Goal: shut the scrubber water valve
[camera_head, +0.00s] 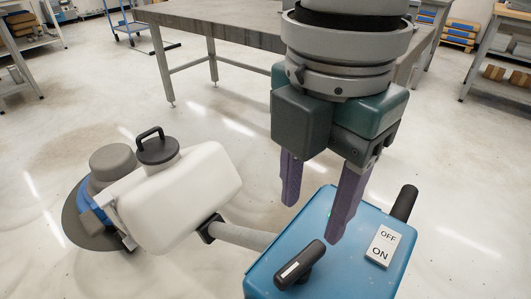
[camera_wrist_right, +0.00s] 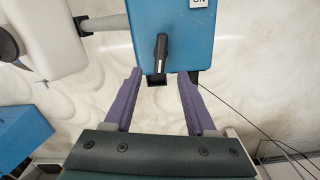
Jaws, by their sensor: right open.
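The scrubber water valve is a black lever (camera_head: 302,264) with a pale stripe, on top of the blue control box (camera_head: 345,262) in the head view. A white plate (camera_head: 384,245) beside it reads OFF above ON. The lever lies slanted; I cannot tell which mark it is set to. My right gripper (camera_head: 311,220) is open, its purple fingers pointing down over the box, apart from the lever in the head view. In the right wrist view the lever (camera_wrist_right: 161,52) shows beyond the gap between the open fingers (camera_wrist_right: 159,73). Contact is not visible. My left gripper is out of view.
The scrubber's white tank (camera_head: 185,200) with a black cap and its round base (camera_head: 78,215) are at left, joined to the box by a grey tube (camera_head: 243,236). A black grip (camera_head: 405,202) sticks out at the box's right. A grey table (camera_head: 220,25) stands behind.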

